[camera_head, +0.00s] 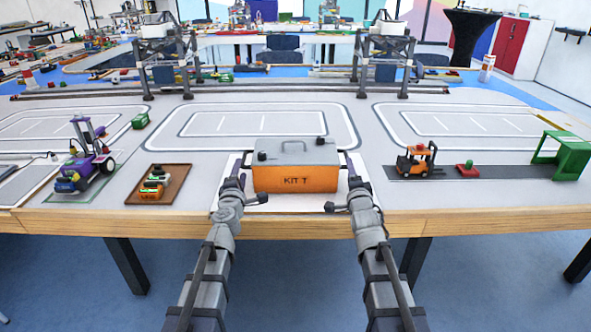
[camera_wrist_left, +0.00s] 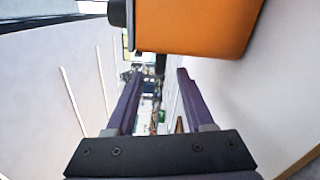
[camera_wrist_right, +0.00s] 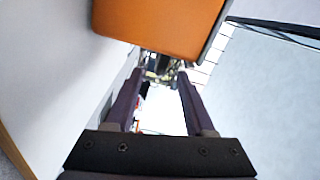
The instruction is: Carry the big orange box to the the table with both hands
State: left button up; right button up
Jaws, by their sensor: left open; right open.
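The big orange box (camera_head: 295,178), marked "KIT T", has a grey lid with a handle and dark latches. It stands upright on a white sheet (camera_head: 258,203) near the front edge of the table (camera_head: 440,195). My left gripper (camera_head: 240,172) is open beside the box's left end. My right gripper (camera_head: 343,172) is open beside its right end. The orange side shows at the top of the left wrist view (camera_wrist_left: 200,25) and of the right wrist view (camera_wrist_right: 155,25). Both pairs of fingers are apart with nothing between them. I cannot tell whether either arm touches the box.
Left of the box are a brown tray (camera_head: 178,192) with small blocks and a purple toy vehicle (camera_head: 90,158). To the right are an orange toy forklift (camera_head: 416,160), a red block (camera_head: 467,167) and a green frame (camera_head: 562,155). Gantry cranes (camera_head: 385,58) stand behind.

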aim_at(245, 153)
pick_arm(q)
jog(key=shift+w, duration=3.95)
pick_arm(e)
jog(key=shift+w, duration=3.95)
pick_arm(q)
jog(key=shift+s, duration=0.1)
grip_shut()
pick_arm(e)
jog(key=shift+s, duration=0.1)
grip_shut()
